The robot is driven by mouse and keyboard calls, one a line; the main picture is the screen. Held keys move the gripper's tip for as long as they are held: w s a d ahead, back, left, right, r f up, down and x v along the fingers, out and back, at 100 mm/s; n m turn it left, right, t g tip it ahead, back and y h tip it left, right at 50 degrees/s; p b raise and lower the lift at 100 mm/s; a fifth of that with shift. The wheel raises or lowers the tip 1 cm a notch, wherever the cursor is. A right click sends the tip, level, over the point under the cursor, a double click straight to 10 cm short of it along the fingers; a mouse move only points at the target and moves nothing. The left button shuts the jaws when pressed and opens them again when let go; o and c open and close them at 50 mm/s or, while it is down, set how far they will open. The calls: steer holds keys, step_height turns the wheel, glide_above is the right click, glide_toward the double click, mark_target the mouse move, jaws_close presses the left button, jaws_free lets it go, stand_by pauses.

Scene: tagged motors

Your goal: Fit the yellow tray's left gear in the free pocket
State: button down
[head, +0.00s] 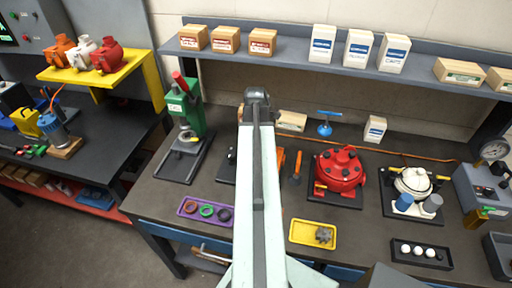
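The yellow tray (299,239) lies near the front edge of the workbench, just right of my arm. Dark grey gear parts (324,235) sit in its right half; they are too small and close together to tell one from another. The tray's left half looks bare. A red round housing (340,168) with several dark knobs stands on a black base behind the tray. A white round housing (412,181) stands further right. I cannot make out a free pocket in either. My gripper does not show; my raised arm runs up the middle and hides what is behind it.
A purple tray (183,214) with coloured rings lies left of my arm. A green press (184,112) stands behind it. A black tray (401,256) with white balls lies at right. A shelf (290,48) with boxes spans the back. Bare bench surface (365,228) lies right of the yellow tray.

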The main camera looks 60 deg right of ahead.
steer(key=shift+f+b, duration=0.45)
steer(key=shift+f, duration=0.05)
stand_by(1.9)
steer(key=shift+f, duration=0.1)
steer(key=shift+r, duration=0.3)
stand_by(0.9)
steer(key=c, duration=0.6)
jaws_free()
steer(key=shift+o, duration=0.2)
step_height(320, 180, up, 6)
steer(key=p, duration=0.6)
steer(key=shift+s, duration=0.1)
